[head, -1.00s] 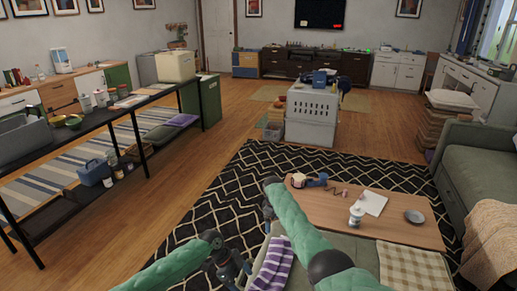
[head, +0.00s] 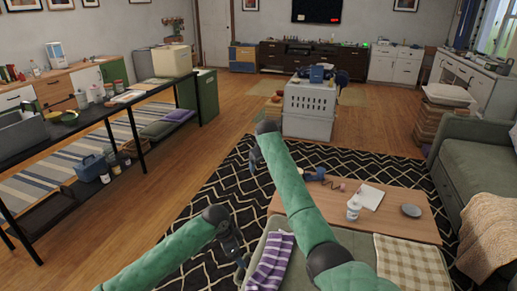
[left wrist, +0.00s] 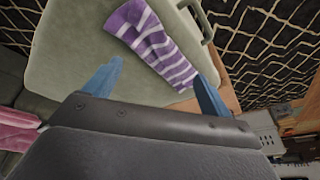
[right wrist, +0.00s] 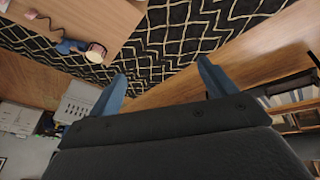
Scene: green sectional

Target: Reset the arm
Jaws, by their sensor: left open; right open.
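My right arm (head: 300,190) is green and reaches up across the middle of the head view. Its gripper (head: 254,160) hangs at the far end above the patterned rug; in the right wrist view the gripper (right wrist: 162,70) has its blue fingers apart with nothing between them. My left arm (head: 175,255) comes in at the bottom left. Its gripper (head: 240,255) is by the edge of the green seat (head: 345,245); in the left wrist view the gripper (left wrist: 158,72) has its fingers apart and empty, with a purple striped cloth (left wrist: 152,42) on the seat beyond.
A wooden coffee table (head: 405,228) holds a white jar (head: 353,208), a paper (head: 370,197) and a grey plate (head: 411,211). A green sofa (head: 480,180) stands at right, a black shelf table (head: 95,115) at left. A pale crate (head: 310,110) stands ahead. Rug and wood floor lie between.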

